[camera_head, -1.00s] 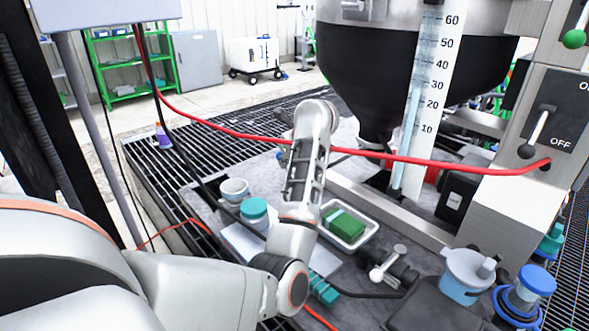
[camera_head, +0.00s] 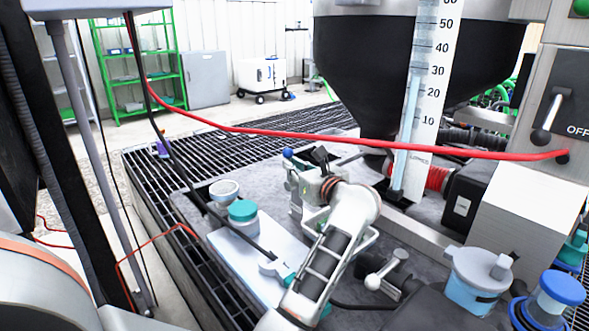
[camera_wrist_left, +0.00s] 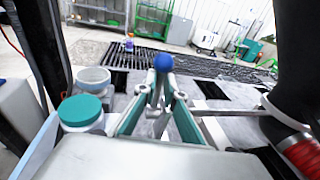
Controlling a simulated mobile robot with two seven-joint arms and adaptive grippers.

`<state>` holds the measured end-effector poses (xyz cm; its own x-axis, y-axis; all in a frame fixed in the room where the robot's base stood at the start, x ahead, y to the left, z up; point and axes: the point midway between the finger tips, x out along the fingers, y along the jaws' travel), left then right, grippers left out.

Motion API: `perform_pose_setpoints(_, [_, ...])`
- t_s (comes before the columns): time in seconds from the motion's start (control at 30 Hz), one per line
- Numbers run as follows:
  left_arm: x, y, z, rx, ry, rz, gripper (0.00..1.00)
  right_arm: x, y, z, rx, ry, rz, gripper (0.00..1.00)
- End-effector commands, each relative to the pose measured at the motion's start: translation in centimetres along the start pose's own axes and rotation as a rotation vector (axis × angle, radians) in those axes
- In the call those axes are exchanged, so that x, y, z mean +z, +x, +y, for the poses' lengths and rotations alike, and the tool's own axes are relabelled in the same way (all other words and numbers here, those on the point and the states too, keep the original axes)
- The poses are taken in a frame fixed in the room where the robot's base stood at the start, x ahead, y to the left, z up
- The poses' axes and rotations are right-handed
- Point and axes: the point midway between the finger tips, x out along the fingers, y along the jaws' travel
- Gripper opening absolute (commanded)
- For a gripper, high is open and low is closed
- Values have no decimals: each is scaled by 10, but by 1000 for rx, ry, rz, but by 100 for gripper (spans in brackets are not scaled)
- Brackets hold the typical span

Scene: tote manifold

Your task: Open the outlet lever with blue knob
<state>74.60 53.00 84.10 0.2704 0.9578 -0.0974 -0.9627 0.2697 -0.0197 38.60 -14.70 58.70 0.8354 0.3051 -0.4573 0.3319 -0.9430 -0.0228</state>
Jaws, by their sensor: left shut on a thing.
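The outlet lever's blue knob (camera_head: 288,153) shows near the middle of the head view, left of the black hopper. It also shows in the left wrist view (camera_wrist_left: 163,62), standing just above the fingertips. My left gripper (camera_head: 296,170) is at the lever. In the left wrist view its teal-lined fingers (camera_wrist_left: 164,90) close in on the lever just below the knob. The gripper is shut on the lever; its shaft is mostly hidden between the fingers. My right gripper is in neither view.
The black hopper (camera_head: 400,75) with a level gauge (camera_head: 426,95) stands behind. A red hose (camera_head: 330,142) crosses above the gripper. A white-handled valve (camera_head: 385,268) and a blue-liquid container (camera_head: 478,290) are right.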

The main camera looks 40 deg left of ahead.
Motion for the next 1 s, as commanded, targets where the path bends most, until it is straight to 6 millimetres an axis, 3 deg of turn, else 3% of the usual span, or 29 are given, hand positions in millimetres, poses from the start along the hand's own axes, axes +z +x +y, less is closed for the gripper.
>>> perform_pose_setpoints(0.03, [9,-1,0,0,4,-44,0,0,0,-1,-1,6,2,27])
perform_pose_setpoints(0.77, [14,-8,-1,0,14,-131,0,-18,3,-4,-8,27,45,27])
perform_pose_setpoints(0.8, [14,-8,-1,0,14,-131,15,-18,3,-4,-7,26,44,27])
perform_pose_setpoints(0.83, [14,-8,-1,0,14,-131,23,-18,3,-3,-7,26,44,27])
perform_pose_setpoints(0.87, [14,-8,-1,1,13,-130,27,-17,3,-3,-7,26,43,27])
perform_pose_setpoints(1.0, [10,-8,-1,0,16,-124,27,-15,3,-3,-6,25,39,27])
